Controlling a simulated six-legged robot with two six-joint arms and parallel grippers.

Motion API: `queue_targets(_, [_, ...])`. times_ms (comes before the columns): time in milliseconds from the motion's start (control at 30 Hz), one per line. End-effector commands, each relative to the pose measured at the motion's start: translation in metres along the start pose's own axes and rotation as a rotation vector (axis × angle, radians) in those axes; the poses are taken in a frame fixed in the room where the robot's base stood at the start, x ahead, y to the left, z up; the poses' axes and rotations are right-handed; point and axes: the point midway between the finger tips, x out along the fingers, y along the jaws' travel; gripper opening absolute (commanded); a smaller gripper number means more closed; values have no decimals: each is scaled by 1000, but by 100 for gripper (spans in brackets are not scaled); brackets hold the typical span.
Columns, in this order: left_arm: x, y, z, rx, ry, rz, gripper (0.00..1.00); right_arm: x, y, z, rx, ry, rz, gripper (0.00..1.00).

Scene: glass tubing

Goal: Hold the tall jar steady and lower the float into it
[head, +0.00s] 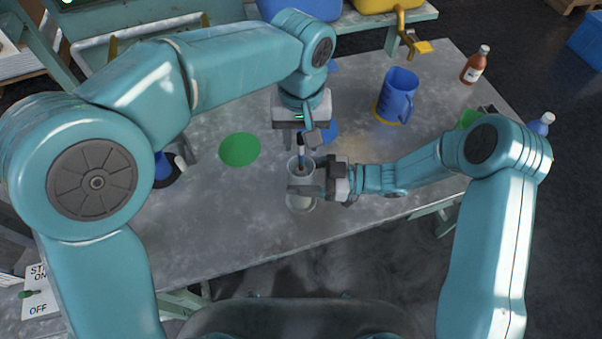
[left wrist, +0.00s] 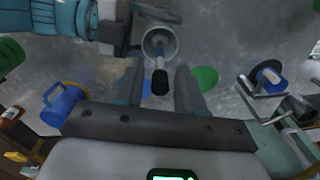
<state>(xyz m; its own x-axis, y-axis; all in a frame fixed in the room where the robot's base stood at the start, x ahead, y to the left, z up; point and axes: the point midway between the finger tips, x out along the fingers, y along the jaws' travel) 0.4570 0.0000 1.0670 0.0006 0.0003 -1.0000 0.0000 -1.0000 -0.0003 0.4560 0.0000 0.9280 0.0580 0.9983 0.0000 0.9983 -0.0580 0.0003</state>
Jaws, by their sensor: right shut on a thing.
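The tall clear jar (head: 301,203) stands upright near the table's front edge; its round mouth shows in the left wrist view (left wrist: 146,42). My right gripper (head: 305,188) is shut on the jar's side. The float (head: 302,152), a slim stem with a dark top, reaches down into the jar's mouth, with its top sticking out above the rim. In the left wrist view the float's black top (left wrist: 159,84) lies between the fingers of my left gripper (left wrist: 160,88), with a gap on both sides. That gripper is open just above the jar. The float's lower end is hard to make out.
A green disc (head: 240,149) lies left of the jar, and a blue disc (head: 328,132) behind it. A blue jug (head: 398,92) stands on an orange disc at the back right. A brown bottle (head: 476,65) stands farther right. A yellow tap (head: 411,42) overhangs the table's back.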

Motion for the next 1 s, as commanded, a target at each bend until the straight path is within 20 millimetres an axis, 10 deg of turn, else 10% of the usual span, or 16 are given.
queue_targets(367, [-5, 0, 0, 0, 2, 1, 47, 0, 0, 0, 1, -1, 0, 30])
queue_targets(1000, [-117, 1, 0, 1, 1, 1, 47, 0, 0, 1, 1, -1, 0, 30])
